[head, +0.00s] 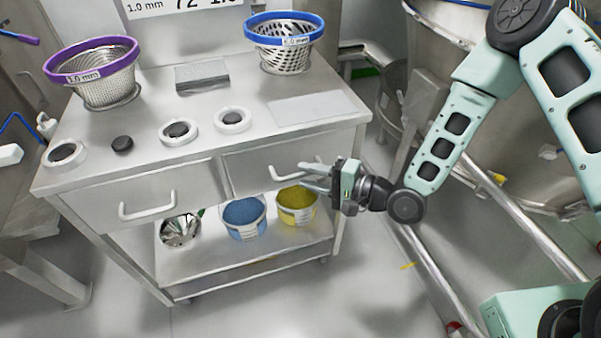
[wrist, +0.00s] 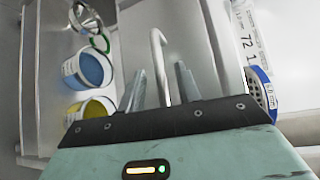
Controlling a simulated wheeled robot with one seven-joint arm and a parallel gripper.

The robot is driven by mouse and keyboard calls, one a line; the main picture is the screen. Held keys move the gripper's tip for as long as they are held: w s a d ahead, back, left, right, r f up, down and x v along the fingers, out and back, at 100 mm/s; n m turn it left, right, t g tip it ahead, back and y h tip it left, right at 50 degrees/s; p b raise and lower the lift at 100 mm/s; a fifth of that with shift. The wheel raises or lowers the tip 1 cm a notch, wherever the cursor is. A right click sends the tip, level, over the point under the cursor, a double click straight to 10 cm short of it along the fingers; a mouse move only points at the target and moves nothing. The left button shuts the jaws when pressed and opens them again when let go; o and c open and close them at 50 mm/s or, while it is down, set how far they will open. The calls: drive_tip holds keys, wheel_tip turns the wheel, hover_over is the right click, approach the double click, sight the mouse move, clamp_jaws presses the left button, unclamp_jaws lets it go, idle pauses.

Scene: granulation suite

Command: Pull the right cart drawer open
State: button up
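The steel cart (head: 215,185) has two drawers side by side under its top. The right cart drawer (head: 245,178) looks shut, its front about in line with the left drawer (head: 165,185). My gripper (head: 308,178) is in front of the right drawer, at its pale bar handle (head: 290,168), and partly hides it. In the wrist view the handle (wrist: 157,55) shows between the two fingers of my gripper (wrist: 162,82). The fingers are apart, with a visible gap on each side of the handle. I cannot tell how deep the handle sits between them.
A blue tub (head: 244,218), a yellow tub (head: 297,205) and a shiny metal part (head: 180,230) stand on the lower shelf. Sieve baskets with a purple rim (head: 92,60) and a blue rim (head: 284,30) stand on top. Open floor lies before the cart; metal rails (head: 430,262) run at right.

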drive_tip(key=shift+x, duration=1.4)
drive_tip(key=shift+c, duration=0.2)
